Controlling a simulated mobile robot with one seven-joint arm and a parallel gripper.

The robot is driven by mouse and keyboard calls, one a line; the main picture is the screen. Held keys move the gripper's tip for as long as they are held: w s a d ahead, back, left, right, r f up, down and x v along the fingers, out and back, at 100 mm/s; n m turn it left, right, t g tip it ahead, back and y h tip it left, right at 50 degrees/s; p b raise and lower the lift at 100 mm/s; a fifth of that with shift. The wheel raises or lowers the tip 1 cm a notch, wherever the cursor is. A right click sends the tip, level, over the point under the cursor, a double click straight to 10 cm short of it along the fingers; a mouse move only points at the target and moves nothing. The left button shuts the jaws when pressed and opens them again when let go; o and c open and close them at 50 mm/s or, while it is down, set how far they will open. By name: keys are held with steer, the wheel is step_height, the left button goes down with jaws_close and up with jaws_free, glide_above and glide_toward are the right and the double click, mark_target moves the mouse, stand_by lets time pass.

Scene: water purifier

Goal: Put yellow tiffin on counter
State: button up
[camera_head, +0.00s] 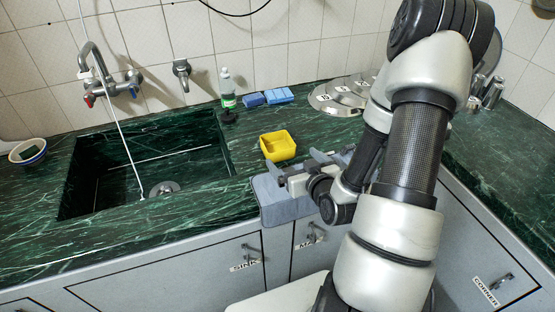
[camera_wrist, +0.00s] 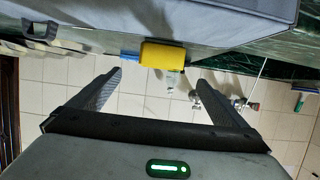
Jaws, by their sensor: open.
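The yellow tiffin (camera_head: 277,146) is a small open-topped box standing upright on the green marble counter (camera_head: 245,165), right of the sink and behind the grey cloth. My gripper (camera_head: 295,163) is open and empty, on the near side of the tiffin and above the cloth. In the wrist view, which is upside down, the tiffin (camera_wrist: 163,55) shows beyond and between the two spread fingers (camera_wrist: 159,76), apart from them. My forearm hides part of the counter to the right.
A grey cloth (camera_head: 285,208) hangs over the counter's front edge. A sink (camera_head: 150,165) lies left. A bottle (camera_head: 227,92), blue sponges (camera_head: 267,97) and steel lids (camera_head: 336,98) stand behind. A bowl (camera_head: 27,152) sits far left. Counter space behind the tiffin is clear.

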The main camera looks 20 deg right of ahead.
steer(key=w+f+b, duration=0.1)
steer(key=b, duration=0.1)
steer(key=shift+f+b, duration=0.1)
steer(key=shift+b, duration=0.3)
steer(key=b+x, duration=0.2)
steer(key=b, duration=0.2)
steer(key=shift+w, duration=0.15)
glide_toward(273, 139)
steer(key=shift+b+x, duration=0.75)
steer(key=shift+x, duration=1.9)
steer(key=shift+f, duration=0.15)
steer(key=shift+c, duration=0.2)
steer(key=c, duration=1.2)
